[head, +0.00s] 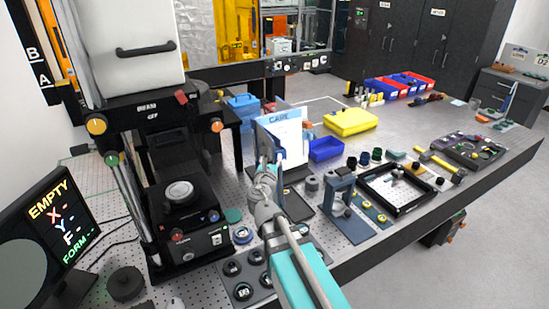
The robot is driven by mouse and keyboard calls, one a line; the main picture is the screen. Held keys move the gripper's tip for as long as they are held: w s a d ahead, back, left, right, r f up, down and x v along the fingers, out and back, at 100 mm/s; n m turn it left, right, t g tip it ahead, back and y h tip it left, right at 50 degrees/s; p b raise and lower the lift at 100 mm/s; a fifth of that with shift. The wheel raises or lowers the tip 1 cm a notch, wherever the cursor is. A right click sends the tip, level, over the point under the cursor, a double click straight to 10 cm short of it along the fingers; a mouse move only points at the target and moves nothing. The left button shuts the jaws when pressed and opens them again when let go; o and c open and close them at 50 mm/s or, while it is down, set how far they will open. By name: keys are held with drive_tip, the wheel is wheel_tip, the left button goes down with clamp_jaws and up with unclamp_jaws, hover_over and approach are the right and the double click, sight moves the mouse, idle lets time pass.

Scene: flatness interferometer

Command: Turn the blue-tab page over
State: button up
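An upright page stand with a white page headed "CARE" on a light-blue band (280,132) stands near the middle of the bench. Blue shows along its left edge and low on its front, but I cannot make out which piece is the tab. My gripper (268,164) is at the lower left front of the page and covers part of it. The fingers are small and overlap the page, so I cannot tell whether they are open, shut or touching it.
An interferometer (185,190) stands close on the left, with a screen (60,215) reading "EMPTY" beside it. A blue bin (325,149) and yellow case (351,121) lie right of the page. A blue press-like fixture (342,200) and black frame (395,205) stand nearer.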

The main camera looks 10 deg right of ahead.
drive_tip(key=s+a, duration=0.3)
drive_tip(key=a, duration=0.3)
drive_tip(key=shift+s+a+f+b, duration=0.4)
drive_tip(key=shift+f+b, duration=0.05)
idle(0.6)
idle(0.5)
drive_tip(key=s+d+f+m+g+h, duration=0.1)
drive_tip(key=s+d+f+m+g, duration=0.2)
drive_tip(key=d+f+m+g, duration=0.5)
drive_tip(key=s+d+f+m+g+h, duration=0.1)
drive_tip(key=s+d+f+m+g, duration=0.25)
drive_tip(key=m, duration=0.75)
drive_tip(key=s+f+m+g+y, duration=0.1)
drive_tip(key=s+f+m+y, duration=0.1)
drive_tip(key=s+m, duration=0.1)
drive_tip(key=s+f+m+g+y, duration=0.2)
drive_tip(key=s+f+m, duration=0.1)
drive_tip(key=m, duration=0.2)
drive_tip(key=s+f+m+g+y+b, duration=0.1)
drive_tip(key=s+f+m+g+y, duration=0.1)
drive_tip(key=m, duration=0.3)
drive_tip(key=shift+s+f+g+y, duration=0.25)
drive_tip(key=shift+s+f+y, duration=0.3)
drive_tip(key=shift+f, duration=0.2)
drive_tip(key=shift+s+a+m+y, duration=0.4)
drive_tip(key=shift+s+m+y, duration=0.05)
drive_tip(key=shift+m, duration=0.15)
